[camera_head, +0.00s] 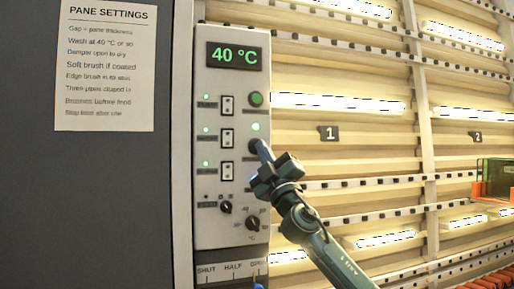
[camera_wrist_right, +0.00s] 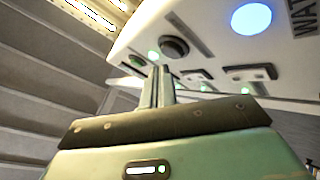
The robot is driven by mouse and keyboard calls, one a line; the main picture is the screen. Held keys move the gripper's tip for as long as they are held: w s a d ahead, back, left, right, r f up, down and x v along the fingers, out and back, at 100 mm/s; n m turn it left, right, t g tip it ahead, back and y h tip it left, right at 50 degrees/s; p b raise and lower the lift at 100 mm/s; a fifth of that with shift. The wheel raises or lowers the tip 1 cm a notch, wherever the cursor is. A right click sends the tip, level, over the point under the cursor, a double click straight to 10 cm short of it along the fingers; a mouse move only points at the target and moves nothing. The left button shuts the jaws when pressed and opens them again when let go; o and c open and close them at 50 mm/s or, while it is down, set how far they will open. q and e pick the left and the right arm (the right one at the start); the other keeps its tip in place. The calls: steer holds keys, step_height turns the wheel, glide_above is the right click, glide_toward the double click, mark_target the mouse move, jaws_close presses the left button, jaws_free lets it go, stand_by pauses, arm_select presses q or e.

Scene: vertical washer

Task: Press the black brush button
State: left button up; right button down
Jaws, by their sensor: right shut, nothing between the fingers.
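My left gripper is not in view.
The panel has a 40 °C display (camera_head: 237,56), several rocker switches (camera_head: 227,106) and two dark knobs (camera_head: 225,207). A "PANE SETTINGS" sheet (camera_head: 105,65) hangs at the left. Ribbed racks with lights fill the right. A green and orange thing (camera_head: 495,180) is at the far right.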

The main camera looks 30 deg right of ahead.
steer(key=shift+w, duration=0.1)
steer(key=shift+w, duration=0.35)
steer(key=shift+w+d+b, duration=0.2)
steer(key=shift+w+b, duration=0.2)
steer(key=shift+b, duration=0.05)
stand_by(0.8)
stand_by(0.3)
steer(key=shift+s+a+p, duration=0.2)
steer(key=shift+s+p, duration=0.1)
steer(key=shift+s, duration=0.5)
steer(key=s, duration=0.2)
steer(key=s+a+p, duration=0.1)
steer(key=s, duration=0.2)
steer(key=shift+a, duration=0.1)
